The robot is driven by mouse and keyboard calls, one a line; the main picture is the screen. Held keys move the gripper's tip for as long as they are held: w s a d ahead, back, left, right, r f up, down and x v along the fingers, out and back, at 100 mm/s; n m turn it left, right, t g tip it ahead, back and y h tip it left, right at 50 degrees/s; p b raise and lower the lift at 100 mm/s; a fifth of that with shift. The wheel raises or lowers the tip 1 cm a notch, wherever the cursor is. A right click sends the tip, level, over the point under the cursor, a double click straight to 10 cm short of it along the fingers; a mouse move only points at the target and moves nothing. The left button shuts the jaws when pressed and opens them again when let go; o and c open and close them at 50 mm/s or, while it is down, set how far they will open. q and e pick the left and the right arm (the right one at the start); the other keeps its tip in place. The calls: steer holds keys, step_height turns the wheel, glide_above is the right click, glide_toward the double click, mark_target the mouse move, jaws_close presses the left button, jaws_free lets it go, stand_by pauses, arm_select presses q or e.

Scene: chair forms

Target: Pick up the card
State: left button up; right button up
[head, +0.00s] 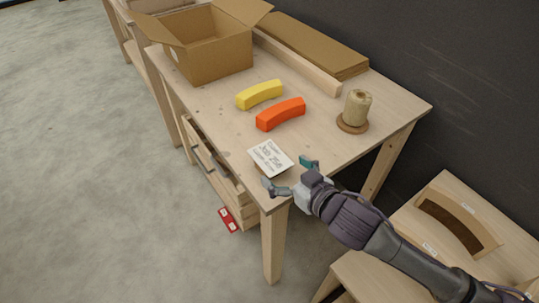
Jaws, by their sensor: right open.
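A white card (270,157) with handwritten lettering lies on the wooden table (215,117) near its front corner. My right gripper (289,174) is at the card's near edge, with its two fingers spread apart. One fingertip is near the card's right corner and the other is to the lower left, by the table's corner. Nothing is between the fingers that I can see gripped. My left gripper does not show.
A yellow curved block (260,94) and an orange one (281,114) lie behind the card. A spool of twine (357,108) stands at right, an open cardboard box (207,52) at the back. A red item (228,219) is on the floor. A dark wall bounds the right.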

mark_target(272, 159)
steer(key=shift+w+a+f, duration=0.2)
steer(key=shift+w+a, duration=0.1)
steer(key=shift+w, duration=0.25)
steer(key=shift+x, duration=0.9)
steer(key=x, duration=0.3)
steer(key=shift+w, duration=0.4)
steer(key=shift+w+a+f, duration=0.1)
steer(key=shift+f, duration=0.05)
steer(key=shift+c, duration=0.7)
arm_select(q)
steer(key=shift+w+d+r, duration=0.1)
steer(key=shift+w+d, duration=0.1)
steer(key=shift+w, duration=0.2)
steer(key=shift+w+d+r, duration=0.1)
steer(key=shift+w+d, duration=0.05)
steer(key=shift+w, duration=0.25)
arm_select(e)
steer(key=c, duration=0.6)
